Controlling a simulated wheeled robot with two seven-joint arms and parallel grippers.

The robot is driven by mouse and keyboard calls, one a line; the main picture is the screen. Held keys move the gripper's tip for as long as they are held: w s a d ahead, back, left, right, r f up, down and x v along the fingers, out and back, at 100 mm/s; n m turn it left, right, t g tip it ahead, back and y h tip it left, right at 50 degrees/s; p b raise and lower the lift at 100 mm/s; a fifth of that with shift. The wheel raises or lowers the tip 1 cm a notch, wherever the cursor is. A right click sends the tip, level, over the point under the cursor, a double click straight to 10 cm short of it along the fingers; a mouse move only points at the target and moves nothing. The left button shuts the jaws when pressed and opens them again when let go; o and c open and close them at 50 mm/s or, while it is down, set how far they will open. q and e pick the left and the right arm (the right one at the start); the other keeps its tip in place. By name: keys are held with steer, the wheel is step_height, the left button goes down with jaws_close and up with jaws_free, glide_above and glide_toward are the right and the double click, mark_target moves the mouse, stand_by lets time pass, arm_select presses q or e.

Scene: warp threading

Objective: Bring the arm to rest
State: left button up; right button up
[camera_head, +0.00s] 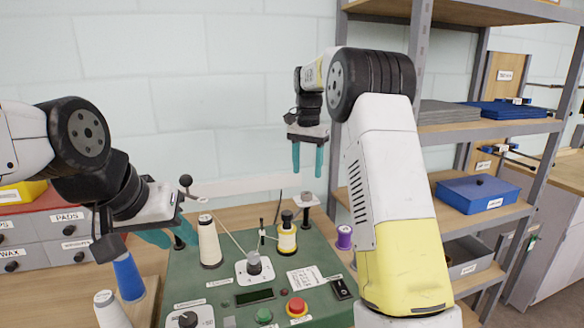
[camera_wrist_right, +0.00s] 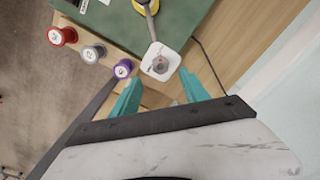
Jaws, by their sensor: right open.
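My right gripper (camera_head: 308,172) hangs high above the back of the green machine panel (camera_head: 200,288), fingers pointing down. It is open and empty, with its two teal fingers apart in the right wrist view (camera_wrist_right: 160,76). My left gripper (camera_head: 176,238) is low at the panel's left edge, beside the cream thread cone (camera_head: 209,243). Its teal fingers look apart, and I see nothing held between them.
A blue cone (camera_head: 129,278) and a white cone (camera_head: 110,310) stand left of the panel, close to my left arm. A purple spool (camera_head: 344,238) stands to the right. Shelving (camera_head: 480,130) with a blue bin (camera_head: 478,192) rises at the right. Drawers (camera_head: 50,230) stand at the left.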

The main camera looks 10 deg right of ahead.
steer(key=s+d+r+n+t+y, duration=0.15)
steer(key=s+r, duration=0.25)
steer(key=s, duration=0.5)
steer(key=s+r+n+t, duration=0.2)
steer(key=s+r+n, duration=0.15)
steer(key=s, duration=0.55)
steer(key=s+a+f+n+t, duration=0.1)
steer(key=s+f, duration=0.4)
steer(key=s, duration=1.1)
steer(key=shift+s+n+t+y, duration=0.25)
steer(key=shift+n+t+y, duration=0.1)
steer(key=shift+n+t, duration=0.5)
